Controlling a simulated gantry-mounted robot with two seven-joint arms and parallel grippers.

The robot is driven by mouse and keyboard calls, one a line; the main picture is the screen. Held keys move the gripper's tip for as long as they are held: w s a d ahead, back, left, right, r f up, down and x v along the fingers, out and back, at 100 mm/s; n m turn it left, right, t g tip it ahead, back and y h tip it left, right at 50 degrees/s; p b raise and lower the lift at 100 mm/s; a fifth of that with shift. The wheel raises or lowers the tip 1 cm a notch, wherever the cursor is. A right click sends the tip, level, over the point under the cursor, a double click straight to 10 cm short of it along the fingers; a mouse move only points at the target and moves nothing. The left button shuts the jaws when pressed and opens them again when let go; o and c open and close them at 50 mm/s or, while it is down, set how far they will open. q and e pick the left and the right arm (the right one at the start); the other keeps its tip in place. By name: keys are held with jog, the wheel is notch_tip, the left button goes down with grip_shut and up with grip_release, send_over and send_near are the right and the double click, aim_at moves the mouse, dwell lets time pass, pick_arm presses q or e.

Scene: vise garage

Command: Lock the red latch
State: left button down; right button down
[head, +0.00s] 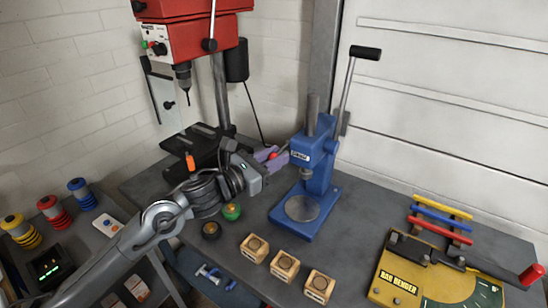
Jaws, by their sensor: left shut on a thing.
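My left gripper (272,157) reaches in from the left, over the bench beside the drill press base. Its fingers are shut on a small red piece (273,155), which appears to be the red latch. Only a little of the red piece shows between the fingers. What it is fixed to is hidden behind my gripper and wrist, and I cannot tell the latch's position. My right gripper is not in view.
A blue arbor press (318,160) stands close right of my gripper. A red drill press (180,40) is behind. A yellow bar bender (420,280) is at right.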

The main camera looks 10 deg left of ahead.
pick_arm(q)
jog(key=shift+r, duration=0.1)
jog(key=shift+r+p, duration=0.25)
jog(key=shift+p, duration=0.25)
jog(key=r+g+y+p, duration=0.1)
jog(key=p, duration=0.1)
jog(key=r+g+p, duration=0.1)
jog(key=p, duration=0.2)
jog(key=r+n+g+y+p, duration=0.1)
jog(key=p, duration=0.2)
jog(key=shift+w+d+g+y, duration=0.15)
jog(key=shift+w+g+y, duration=0.15)
jog(key=shift+g, duration=0.1)
jog(key=shift+p, duration=0.4)
jog(key=shift+f+g+y, duration=0.1)
jog(key=shift+g+y, duration=0.2)
jog(key=shift+y, duration=0.1)
jog(key=shift+f, duration=0.1)
jog(key=c, duration=0.9)
grip_release()
